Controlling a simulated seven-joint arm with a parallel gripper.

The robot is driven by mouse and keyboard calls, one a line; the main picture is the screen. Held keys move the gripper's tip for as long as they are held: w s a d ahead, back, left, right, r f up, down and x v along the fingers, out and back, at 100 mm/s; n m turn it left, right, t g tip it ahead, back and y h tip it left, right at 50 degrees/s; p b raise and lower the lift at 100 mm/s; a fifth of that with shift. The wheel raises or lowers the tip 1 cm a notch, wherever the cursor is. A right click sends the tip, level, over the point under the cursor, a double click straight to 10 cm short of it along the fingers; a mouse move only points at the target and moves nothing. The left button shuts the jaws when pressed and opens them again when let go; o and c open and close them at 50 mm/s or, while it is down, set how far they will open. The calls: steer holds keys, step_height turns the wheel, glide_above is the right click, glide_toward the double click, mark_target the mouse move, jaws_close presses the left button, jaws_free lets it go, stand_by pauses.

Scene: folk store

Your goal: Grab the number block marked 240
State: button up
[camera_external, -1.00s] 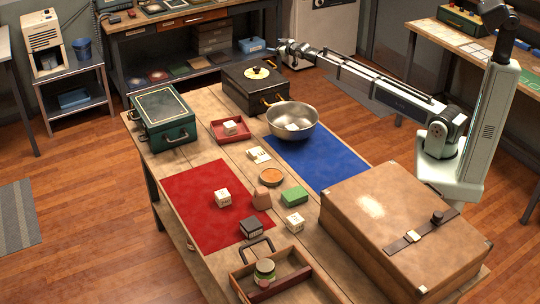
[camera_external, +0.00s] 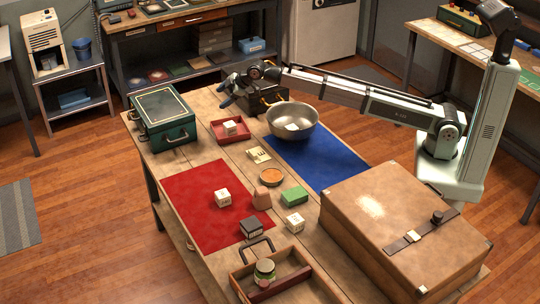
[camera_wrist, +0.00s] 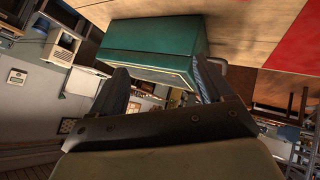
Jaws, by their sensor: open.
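Several number blocks lie on the wooden table; their markings are too small to read, so I cannot tell which is 240. A white block (camera_external: 222,198) is on the red mat (camera_external: 190,190). Another white block (camera_external: 294,223) is on bare wood, and a dark block (camera_external: 251,228) is at the mat's edge. One white block (camera_external: 230,128) is in the small red tray (camera_external: 218,137). Pale blocks (camera_external: 293,126) lie in the metal bowl (camera_external: 310,128). My gripper (camera_external: 228,93) is open and empty above the table's far end; its fingers show in the wrist view (camera_wrist: 163,88).
The green case (camera_external: 165,118) stands near my gripper and also shows in the wrist view (camera_wrist: 150,45). A dark case (camera_external: 268,101) stands behind the bowl, partly hidden by my arm. A large brown case (camera_external: 400,225) fills the near right. A wooden tray (camera_external: 290,285) is in front.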

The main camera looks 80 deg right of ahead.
steer(key=s+a+f+g+y, duration=0.1)
steer(key=s+a, duration=0.2)
steer(key=a, duration=0.7)
steer(key=s+a+f+g+y, duration=0.1)
steer(key=s+a+g, duration=0.15)
steer(key=a, duration=0.85)
steer(key=n+g, duration=0.1)
steer(key=g, duration=0.2)
glide_toward(223, 193)
steer(key=shift+t+y, duration=0.35)
steer(key=shift+y, duration=0.05)
steer(key=x, duration=1)
steer(key=shift+s+d+f, duration=0.2)
steer(key=shift+d+f, duration=0.05)
steer(key=shift+f, duration=0.2)
steer(key=c, duration=1)
